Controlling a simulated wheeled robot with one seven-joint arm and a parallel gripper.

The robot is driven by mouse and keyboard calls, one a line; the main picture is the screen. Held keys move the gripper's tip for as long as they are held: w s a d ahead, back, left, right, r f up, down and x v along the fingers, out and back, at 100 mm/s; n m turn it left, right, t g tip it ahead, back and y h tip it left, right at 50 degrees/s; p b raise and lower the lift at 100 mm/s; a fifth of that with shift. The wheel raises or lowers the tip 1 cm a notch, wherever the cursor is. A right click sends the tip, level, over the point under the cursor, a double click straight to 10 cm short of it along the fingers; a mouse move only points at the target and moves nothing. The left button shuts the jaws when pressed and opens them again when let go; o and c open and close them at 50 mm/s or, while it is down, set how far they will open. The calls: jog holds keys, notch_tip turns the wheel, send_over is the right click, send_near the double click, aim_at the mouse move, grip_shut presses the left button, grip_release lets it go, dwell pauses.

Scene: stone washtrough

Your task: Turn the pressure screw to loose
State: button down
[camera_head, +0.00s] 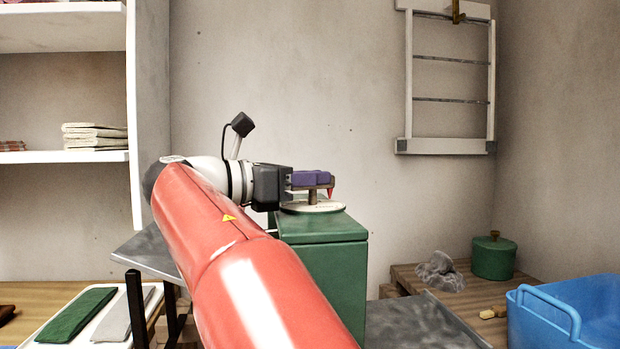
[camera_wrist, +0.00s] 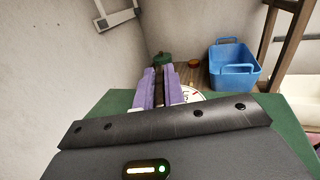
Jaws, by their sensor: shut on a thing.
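The pressure screw (camera_head: 313,197) is a brown crossbar on a short post with a red pointer at its right end. It stands over a pale round dial (camera_head: 300,207) on top of a green box (camera_head: 325,228). My gripper (camera_head: 318,178), with purple fingers, reaches in from the left and is shut on the screw's bar. In the wrist view the brown bar of the screw (camera_wrist: 160,86) lies between the fingers. Part of the dial (camera_wrist: 190,96) shows beside them with red marks, mostly hidden; I cannot read the setting.
A blue tub (camera_head: 570,312), a green lidded pot (camera_head: 494,258) and a grey crumpled lump (camera_head: 439,272) stand at the right. A white tray (camera_head: 110,325) with folded cloths lies at the lower left. A white frame (camera_head: 447,85) hangs on the wall.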

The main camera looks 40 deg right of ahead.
jog(key=c, duration=1.5)
grip_release()
jog(key=v, duration=0.7)
jog(key=shift+w+a, duration=0.1)
jog(key=shift+a, duration=0.3)
